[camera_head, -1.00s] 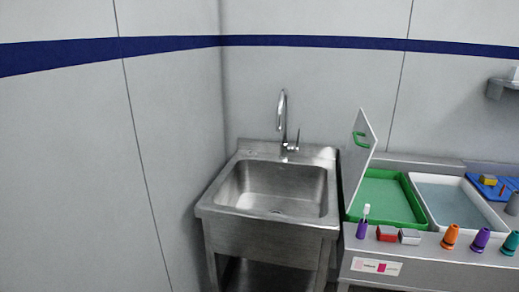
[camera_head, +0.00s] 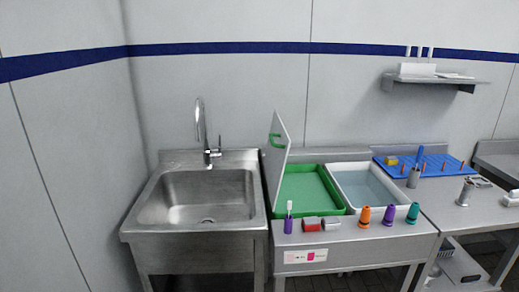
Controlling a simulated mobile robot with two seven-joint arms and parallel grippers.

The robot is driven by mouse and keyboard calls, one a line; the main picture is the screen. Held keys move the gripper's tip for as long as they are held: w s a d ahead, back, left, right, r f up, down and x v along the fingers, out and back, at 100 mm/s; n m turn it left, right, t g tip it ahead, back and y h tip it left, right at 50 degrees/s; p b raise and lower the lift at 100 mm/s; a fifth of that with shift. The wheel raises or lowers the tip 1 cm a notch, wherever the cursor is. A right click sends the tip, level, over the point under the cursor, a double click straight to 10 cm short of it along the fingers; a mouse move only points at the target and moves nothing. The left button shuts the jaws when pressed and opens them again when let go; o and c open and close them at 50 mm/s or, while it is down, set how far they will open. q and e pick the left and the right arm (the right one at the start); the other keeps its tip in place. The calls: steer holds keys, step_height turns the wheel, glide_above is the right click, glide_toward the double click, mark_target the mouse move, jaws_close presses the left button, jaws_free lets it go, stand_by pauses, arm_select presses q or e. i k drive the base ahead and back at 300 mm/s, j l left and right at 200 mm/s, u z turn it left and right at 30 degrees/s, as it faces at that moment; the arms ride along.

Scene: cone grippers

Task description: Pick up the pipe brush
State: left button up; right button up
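A slim upright item with a white top and a purple lower part (camera_head: 288,225) stands at the front left of the steel table, before the green tray. It looks like the pipe brush, but it is too small to be certain. Neither of my grippers is in view, and nothing is seen touching the item.
A steel sink (camera_head: 205,200) stands left of the table. A raised lid (camera_head: 277,160) stands beside the green tray (camera_head: 325,190). A white water basin (camera_head: 342,185), red and grey blocks (camera_head: 312,224), and orange (camera_head: 364,216), purple (camera_head: 389,215) and green (camera_head: 412,212) cones are nearby.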

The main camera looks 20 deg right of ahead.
mark_target(421, 148)
steer(key=i+l+z, duration=0.1)
steer(key=l+z, duration=0.4)
steer(key=i+l+z, duration=0.15)
steer(key=z, duration=0.3)
steer(key=i+l+z, duration=0.2)
steer(key=l+z, duration=0.15)
steer(key=z, duration=0.15)
